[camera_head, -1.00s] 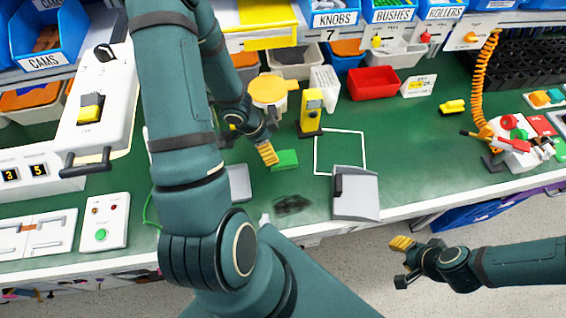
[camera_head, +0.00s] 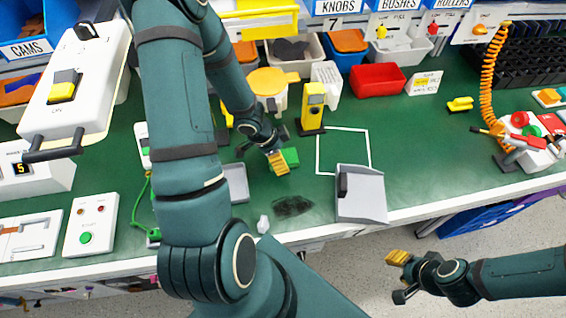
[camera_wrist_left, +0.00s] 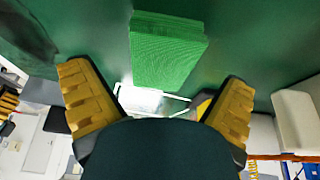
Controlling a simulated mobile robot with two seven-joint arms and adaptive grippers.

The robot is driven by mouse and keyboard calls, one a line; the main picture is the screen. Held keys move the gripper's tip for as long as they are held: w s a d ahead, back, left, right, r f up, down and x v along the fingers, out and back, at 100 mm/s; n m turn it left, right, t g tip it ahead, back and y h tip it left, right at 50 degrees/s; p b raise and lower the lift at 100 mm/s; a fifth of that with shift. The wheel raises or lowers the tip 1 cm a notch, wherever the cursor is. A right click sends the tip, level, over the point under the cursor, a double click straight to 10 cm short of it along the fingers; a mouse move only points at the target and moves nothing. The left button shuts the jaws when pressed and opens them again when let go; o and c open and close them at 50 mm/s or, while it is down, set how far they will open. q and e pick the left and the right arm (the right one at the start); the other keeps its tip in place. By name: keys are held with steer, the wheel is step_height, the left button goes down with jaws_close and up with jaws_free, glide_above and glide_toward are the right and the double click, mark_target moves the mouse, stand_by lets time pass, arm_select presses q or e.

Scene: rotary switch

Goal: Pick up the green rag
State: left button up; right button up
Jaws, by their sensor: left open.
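The green rag (camera_head: 291,158) is a small folded block on the green bench top, partly hidden by my left gripper (camera_head: 278,161) in the head view. In the left wrist view the rag (camera_wrist_left: 167,50) lies ahead of and between the two yellow fingertips of my left gripper (camera_wrist_left: 160,100). The fingers are spread wide and empty, and no contact with the rag shows.
A dark stain (camera_head: 293,206) and a grey dustpan-like tray (camera_head: 360,195) lie near the bench's front edge. A yellow device (camera_head: 312,108) stands behind the rag. A red bin (camera_head: 378,80) is farther back. A white outlined square (camera_head: 343,150) is empty.

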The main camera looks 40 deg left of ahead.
arm_select(q)
steer(key=shift+b+x, duration=0.6)
steer(key=shift+x, duration=0.5)
steer(key=shift+f, duration=0.25)
steer(key=c, duration=1.1)
